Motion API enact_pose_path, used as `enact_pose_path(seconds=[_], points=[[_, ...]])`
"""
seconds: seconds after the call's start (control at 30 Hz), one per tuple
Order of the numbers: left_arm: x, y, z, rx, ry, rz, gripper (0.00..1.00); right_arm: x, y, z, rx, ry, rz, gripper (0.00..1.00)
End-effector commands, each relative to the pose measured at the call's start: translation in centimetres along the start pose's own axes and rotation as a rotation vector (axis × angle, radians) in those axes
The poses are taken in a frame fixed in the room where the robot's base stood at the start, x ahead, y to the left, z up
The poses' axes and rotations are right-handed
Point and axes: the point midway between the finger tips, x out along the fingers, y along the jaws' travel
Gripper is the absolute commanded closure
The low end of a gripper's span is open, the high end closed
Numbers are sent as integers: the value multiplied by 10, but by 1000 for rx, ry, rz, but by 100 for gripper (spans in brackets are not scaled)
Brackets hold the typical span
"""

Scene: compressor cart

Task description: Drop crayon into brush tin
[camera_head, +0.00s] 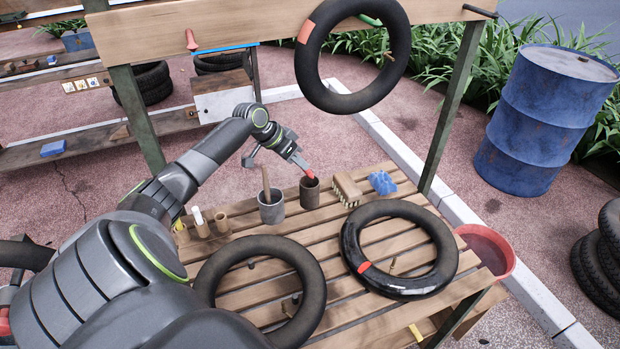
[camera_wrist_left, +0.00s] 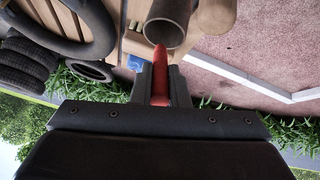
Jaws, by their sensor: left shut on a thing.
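My left gripper (camera_head: 301,163) is shut on a red crayon (camera_head: 310,173). The crayon points down over the mouth of a dark brown tin (camera_head: 310,195) on the slatted bench. In the left wrist view, the crayon (camera_wrist_left: 160,72) sticks out between the fingers, its tip at the rim of the open tin (camera_wrist_left: 171,22). I cannot tell whether the tip is inside the rim. A grey tin (camera_head: 271,212) with a wooden handle (camera_head: 266,182) standing in it is just left of the dark tin. My right gripper is not in view.
A scrubbing brush (camera_head: 346,190) and a blue object (camera_head: 382,182) lie right of the dark tin. Small brown cups (camera_head: 222,223) stand left of the grey tin. Two tyres (camera_head: 348,247) (camera_head: 318,290) rest in front on the bench. Another tyre (camera_head: 303,68) hangs above, behind the tins.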

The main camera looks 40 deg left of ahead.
Motion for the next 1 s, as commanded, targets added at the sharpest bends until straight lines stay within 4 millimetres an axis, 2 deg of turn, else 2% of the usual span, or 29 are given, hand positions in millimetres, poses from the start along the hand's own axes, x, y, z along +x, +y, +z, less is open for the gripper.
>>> enact_pose_path(seconds=[0.2, 0.23, 0.4, 0.43, 0.77, 0.87, 1.0], points=[[0, 0, 0, 1, 0, 0, 100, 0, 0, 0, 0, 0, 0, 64], [0, 0, 0, 1, 1, 0, 84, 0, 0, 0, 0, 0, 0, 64], [0, 0, 0, 1, 0, 0, 62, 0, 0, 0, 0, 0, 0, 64], [0, 0, 0, 1, 0, 0, 60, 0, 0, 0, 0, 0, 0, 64], [-4, -1, 0, 1, 0, -2, 60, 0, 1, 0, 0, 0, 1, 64], [-12, -1, 0, 2, 0, -3, 60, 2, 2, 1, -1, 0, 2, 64], [-35, -1, 1, 5, -2, -5, 60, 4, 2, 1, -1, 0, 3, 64]])
